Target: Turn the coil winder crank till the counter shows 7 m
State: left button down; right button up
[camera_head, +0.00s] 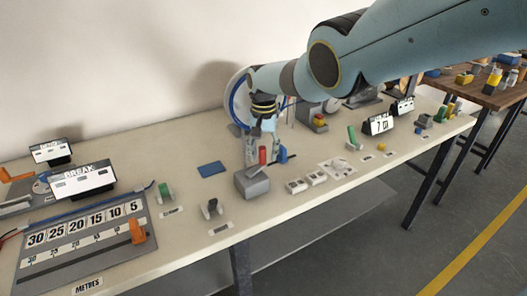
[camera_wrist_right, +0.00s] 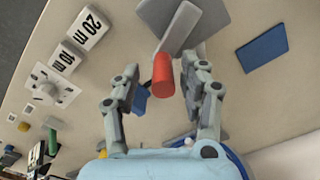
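The coil winder stands mid-table, with a white and blue disc (camera_head: 237,101) behind my gripper and a grey block (camera_head: 252,184) in front. The red crank handle (camera_head: 262,155) stands upright by the block. My right gripper (camera_head: 260,143) points down over it. In the right wrist view my right gripper (camera_wrist_right: 164,88) is open, with one finger on each side of the red handle (camera_wrist_right: 163,74) and visible gaps to both. A small black and white display (camera_head: 378,124) stands to the right; its characters are too small to read surely. My left gripper is not in view.
A grey board (camera_head: 85,243) with number cards from 30 to 5 lies left.

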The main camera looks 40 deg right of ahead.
jog(key=shift+r, duration=0.15)
notch_tip(320, 180, up, 12)
jog(key=shift+f, duration=0.15)
dwell(0.4)
dwell(1.7)
